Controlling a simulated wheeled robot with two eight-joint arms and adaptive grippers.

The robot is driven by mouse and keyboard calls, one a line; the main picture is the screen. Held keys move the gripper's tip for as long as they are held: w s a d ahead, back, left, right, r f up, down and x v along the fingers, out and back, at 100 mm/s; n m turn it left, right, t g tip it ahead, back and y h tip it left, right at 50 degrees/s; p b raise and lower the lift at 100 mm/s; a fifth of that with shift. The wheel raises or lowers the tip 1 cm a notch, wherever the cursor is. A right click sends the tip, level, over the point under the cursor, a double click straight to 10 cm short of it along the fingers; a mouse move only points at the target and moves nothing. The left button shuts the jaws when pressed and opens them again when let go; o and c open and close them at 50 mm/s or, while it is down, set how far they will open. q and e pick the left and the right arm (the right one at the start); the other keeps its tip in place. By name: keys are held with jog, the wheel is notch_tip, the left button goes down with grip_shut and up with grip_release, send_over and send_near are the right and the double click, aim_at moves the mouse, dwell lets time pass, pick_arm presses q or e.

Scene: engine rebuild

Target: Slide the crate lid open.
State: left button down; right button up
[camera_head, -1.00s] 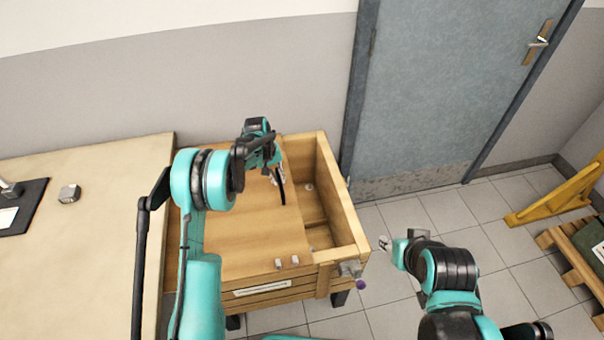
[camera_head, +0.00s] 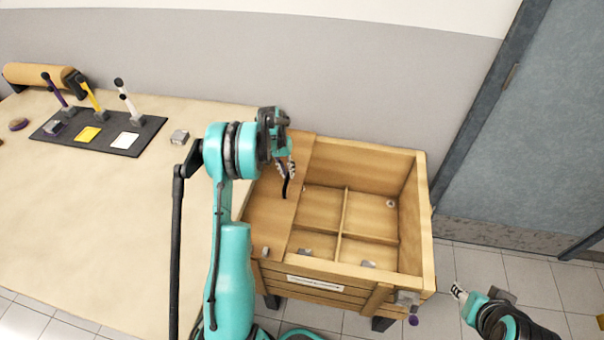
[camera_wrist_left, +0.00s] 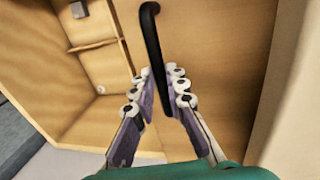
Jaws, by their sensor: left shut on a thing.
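The wooden crate (camera_head: 428,225) stands right of the workbench, its divided inside showing. Its flat wooden lid (camera_head: 265,222) covers only a strip on the left side; the middle and right are uncovered. A black curved handle (camera_head: 286,189) stands on the lid. My left gripper (camera_head: 286,170) is shut on this handle. In the left wrist view the handle (camera_wrist_left: 152,38) runs between the fingertips (camera_wrist_left: 161,85), over the lid (camera_wrist_left: 205,45). My right gripper (camera_head: 458,291) is right of the crate, apart from it, too small to tell whether open or shut.
The workbench (camera_head: 80,225) on the left carries a dark mat (camera_head: 143,138) with upright tools and a small metal block (camera_head: 180,136). A metal bracket (camera_head: 407,299) sits on the crate's front right corner. A wall stands behind; a grey door (camera_head: 540,150) is at right.

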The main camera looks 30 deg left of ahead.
pick_arm(q)
jog(key=shift+s+a, duration=0.15)
jog(key=shift+a, duration=0.4)
jog(key=c, duration=1.5)
grip_release()
jog(key=shift+c, duration=0.2)
notch_tip(320, 180, up, 12)
jog(key=a, duration=0.2)
jog(key=shift+s, duration=0.35)
jog(key=shift+a+f, duration=0.1)
